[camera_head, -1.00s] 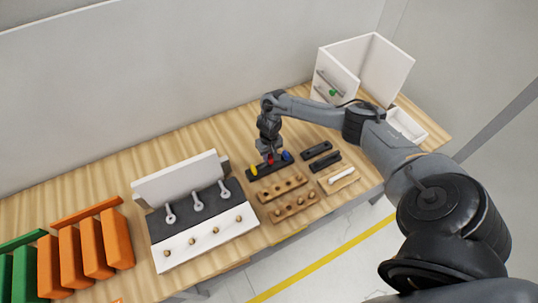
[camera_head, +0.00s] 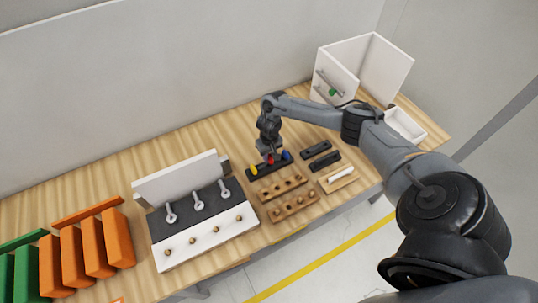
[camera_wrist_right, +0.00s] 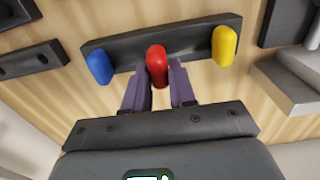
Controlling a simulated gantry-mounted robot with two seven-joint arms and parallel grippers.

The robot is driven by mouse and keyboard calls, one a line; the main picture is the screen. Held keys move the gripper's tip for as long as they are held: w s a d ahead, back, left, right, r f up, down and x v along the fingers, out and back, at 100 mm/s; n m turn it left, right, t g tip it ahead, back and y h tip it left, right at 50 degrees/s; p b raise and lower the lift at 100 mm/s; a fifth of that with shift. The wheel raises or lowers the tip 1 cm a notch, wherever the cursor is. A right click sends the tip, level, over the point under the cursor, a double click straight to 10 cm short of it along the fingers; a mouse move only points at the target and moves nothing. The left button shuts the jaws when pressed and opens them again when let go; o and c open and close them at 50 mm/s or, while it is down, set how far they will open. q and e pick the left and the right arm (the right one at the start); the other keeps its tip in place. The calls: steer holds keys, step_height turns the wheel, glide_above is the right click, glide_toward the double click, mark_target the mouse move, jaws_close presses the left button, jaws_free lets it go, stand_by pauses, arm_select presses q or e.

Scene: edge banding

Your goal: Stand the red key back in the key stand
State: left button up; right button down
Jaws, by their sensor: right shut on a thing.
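The key stand is a dark bar (camera_wrist_right: 192,43) on the bench, and it also shows in the head view (camera_head: 270,169). The blue key (camera_wrist_right: 98,66) and the yellow key (camera_wrist_right: 225,45) stand at its two ends. The red key (camera_wrist_right: 156,62) is between them, at the middle of the bar. My right gripper (camera_wrist_right: 159,78) is shut on the red key, pointing down over the stand in the head view (camera_head: 269,155). The fingers and the key's own top hide its lower end, so I cannot tell how deep it sits. My left gripper is not in view.
Wooden peg blocks (camera_head: 293,206) lie just in front of the stand, with dark slotted blocks (camera_head: 324,161) to its right. A white panel fixture with wrenches (camera_head: 205,243) is to the left. A white cabinet (camera_head: 337,75) stands at the back right. Bench behind the stand is clear.

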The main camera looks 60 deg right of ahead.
steer(key=shift+f, duration=0.25)
steer(key=shift+f+b, duration=0.35)
steer(key=shift+f, duration=0.15)
stand_by(0.5)
steer(key=shift+f, duration=0.3)
stand_by(0.4)
steer(key=c, duration=0.8)
jaws_free()
steer(key=shift+c, duration=0.2)
